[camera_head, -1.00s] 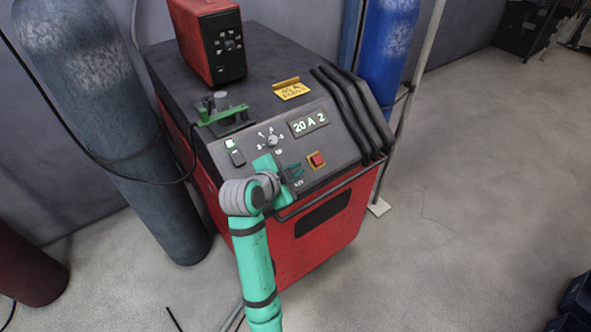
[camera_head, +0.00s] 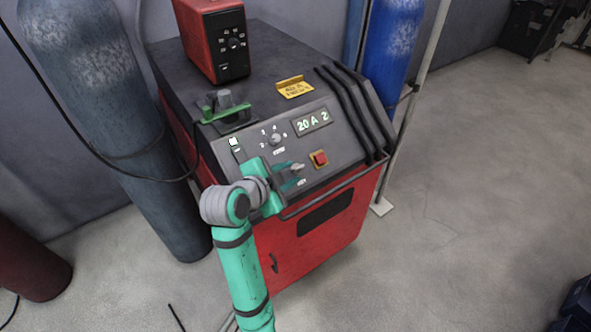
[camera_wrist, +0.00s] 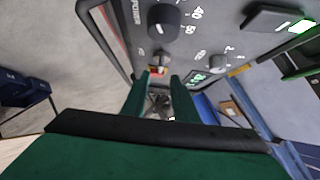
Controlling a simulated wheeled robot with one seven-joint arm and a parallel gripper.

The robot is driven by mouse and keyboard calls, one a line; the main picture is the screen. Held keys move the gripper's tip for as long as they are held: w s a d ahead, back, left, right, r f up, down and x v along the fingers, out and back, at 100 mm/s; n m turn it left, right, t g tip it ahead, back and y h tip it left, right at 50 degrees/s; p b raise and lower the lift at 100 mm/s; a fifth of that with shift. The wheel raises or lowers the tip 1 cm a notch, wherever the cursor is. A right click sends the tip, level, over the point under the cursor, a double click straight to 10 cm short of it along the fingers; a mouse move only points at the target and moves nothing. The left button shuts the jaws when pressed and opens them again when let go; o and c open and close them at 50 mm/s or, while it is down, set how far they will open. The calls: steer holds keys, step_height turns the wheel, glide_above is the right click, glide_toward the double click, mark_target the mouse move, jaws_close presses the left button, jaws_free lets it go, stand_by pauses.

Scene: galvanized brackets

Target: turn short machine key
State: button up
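The short machine key (camera_head: 297,168) is a small knob on the sloping front panel of the red and black machine (camera_head: 318,243), left of the red button. My gripper (camera_head: 289,175) is beside the key in the head view. The exact gap between fingers and panel is hard to judge.
A red button on a yellow plate (camera_head: 320,158), a lit display (camera_head: 311,122), a dial (camera_head: 275,138) and a rocker switch (camera_head: 235,150) share the panel. A front rail (camera_head: 335,190) runs below it. Gas cylinders (camera_head: 125,130) stand left and behind; floor is free at right.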

steer(key=v, duration=0.4)
steer(key=shift+s+a+r, duration=0.15)
steer(key=shift+s, duration=0.1)
